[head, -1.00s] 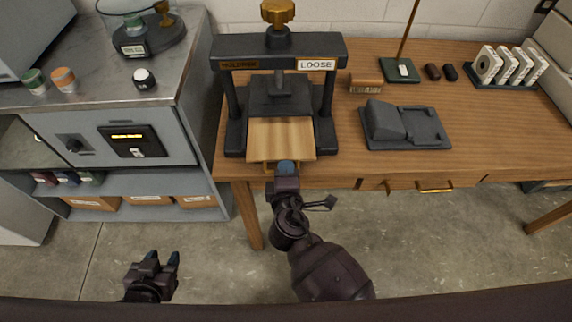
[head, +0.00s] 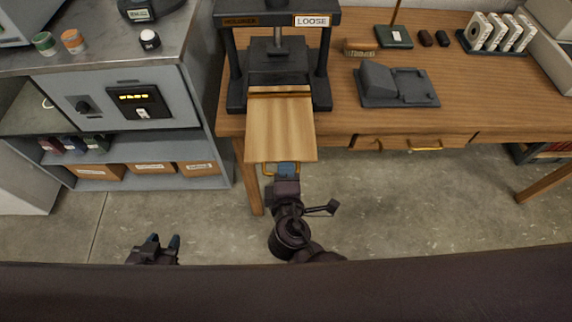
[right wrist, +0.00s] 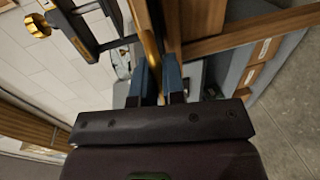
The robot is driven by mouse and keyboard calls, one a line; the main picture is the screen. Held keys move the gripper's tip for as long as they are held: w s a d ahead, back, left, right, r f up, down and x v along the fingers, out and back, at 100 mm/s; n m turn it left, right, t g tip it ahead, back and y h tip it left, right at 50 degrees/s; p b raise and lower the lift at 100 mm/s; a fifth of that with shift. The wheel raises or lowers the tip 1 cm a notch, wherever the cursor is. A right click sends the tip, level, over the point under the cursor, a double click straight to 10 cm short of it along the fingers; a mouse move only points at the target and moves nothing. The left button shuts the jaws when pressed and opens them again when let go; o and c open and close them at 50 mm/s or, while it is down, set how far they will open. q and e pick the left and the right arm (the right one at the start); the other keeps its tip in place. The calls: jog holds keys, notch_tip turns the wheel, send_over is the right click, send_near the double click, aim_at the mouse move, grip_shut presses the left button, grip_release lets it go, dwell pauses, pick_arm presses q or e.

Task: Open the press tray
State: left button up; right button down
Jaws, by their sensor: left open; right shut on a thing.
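The wooden press tray (head: 281,125) sticks far out of the black press (head: 277,60) and hangs over the table's front edge. A brass handle (head: 268,169) is on its front. My right gripper (head: 288,170) is shut on that handle; in the right wrist view the blue fingertips (right wrist: 158,80) close around the brass bar (right wrist: 150,45). The press carries a "LOOSE" sign (head: 312,20). My left gripper (head: 161,243) is open and empty, low over the floor at the left, away from the tray.
A grey cabinet (head: 190,110) stands left of the wooden table (head: 345,120). A dark grey device (head: 397,87) sits right of the press. A drawer with a brass pull (head: 425,149) is in the table front. Floor in front is clear.

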jog(key=shift+s, duration=0.15)
jog(key=c, duration=1.2)
grip_release()
jog(key=shift+c, duration=0.2)
